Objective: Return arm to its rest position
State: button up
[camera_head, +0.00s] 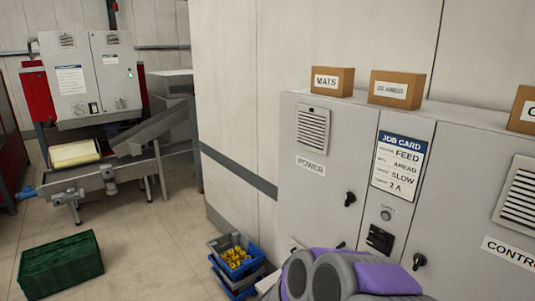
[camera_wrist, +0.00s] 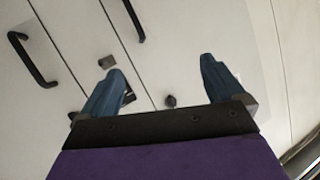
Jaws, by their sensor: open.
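My gripper (camera_wrist: 158,84) shows in the wrist view with its two blue fingers spread wide apart and nothing between them. Beyond the fingers is the pale front of a cabinet with black handles (camera_wrist: 33,60) and a dark knob (camera_wrist: 170,101). In the head view my folded arm (camera_head: 335,276), grey and purple, shows at the bottom edge in front of the grey control cabinet (camera_head: 330,185). The gripper's fingers are hidden in the head view.
Boxes labelled MATS (camera_head: 332,80) and GLANDS (camera_head: 397,88) stand on the cabinet. A blue crate (camera_head: 248,277) with yellow items sits on the floor beside it. A green crate (camera_head: 62,265) lies at left. A conveyor machine (camera_head: 95,180) stands behind. Floor between is clear.

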jog(key=s+a+f+n+g+y+b, duration=0.1)
jog(key=s+a+n+g+y+b, duration=0.4)
jog(key=s+a+y, duration=0.6)
jog(key=s+d+f+n+g+h+b, duration=0.1)
jog(key=s+d+f+g+b, duration=0.1)
jog(key=s, duration=0.9)
jog(key=s+d+f+n+g+h+b, duration=0.1)
jog(key=s+d+f+g+h+b, duration=0.1)
jog(key=s+d, duration=0.4)
jog(key=s+d+f+n+g+h+b, duration=0.1)
jog(key=s+d+g, duration=0.4)
jog(key=s, duration=1.1)
jog(key=f+b, duration=0.1)
jog(key=b, duration=0.1)
jog(key=shift+f+n+h+b, duration=0.3)
jog(key=shift+b, duration=0.05)
jog(key=shift+c, duration=0.4)
